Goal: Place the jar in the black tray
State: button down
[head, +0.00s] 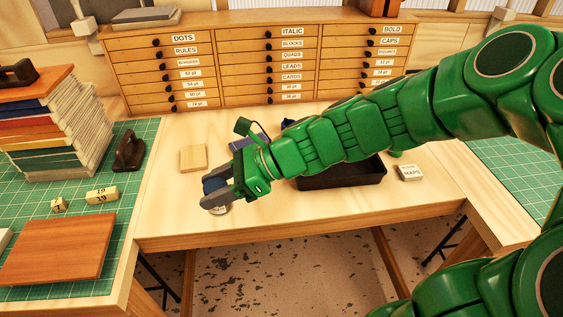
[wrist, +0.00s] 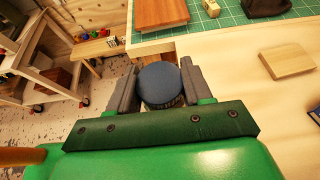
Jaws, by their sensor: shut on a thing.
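A jar with a dark blue lid (wrist: 161,85) stands between the two grey fingers of my gripper (wrist: 160,92) in the wrist view. In the head view my gripper (head: 215,195) is shut on the jar (head: 213,185), near the front left part of the wooden table. Fingers hide much of the jar, and I cannot tell whether it touches the table. The black tray (head: 345,180) lies to the right on the same table, partly hidden behind my green arm. The visible part of its inside looks empty.
A wooden block (head: 193,158) lies left of my gripper. A small white box labelled MAPS (head: 410,173) sits right of the tray. A dark blue item (head: 248,142) is partly hidden behind my arm. A drawer cabinet (head: 250,65) stands along the back.

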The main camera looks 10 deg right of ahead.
jog(key=w+d+m+t+h, duration=0.1)
jog(key=w+d+m+t, duration=0.25)
jog(key=d, duration=1.15)
jog(key=w+d+m+t+h, duration=0.25)
jog(key=d+m+t, duration=0.25)
jog(key=d, duration=0.9)
send_over(334, 167)
jog(key=shift+n+y, duration=0.25)
jog(key=shift+y, duration=0.1)
jog(key=shift+a+f, duration=0.15)
jog(key=shift+f, duration=5.95)
jog(key=shift+c, duration=2.4)
grip_release()
jog(key=shift+f, duration=0.1)
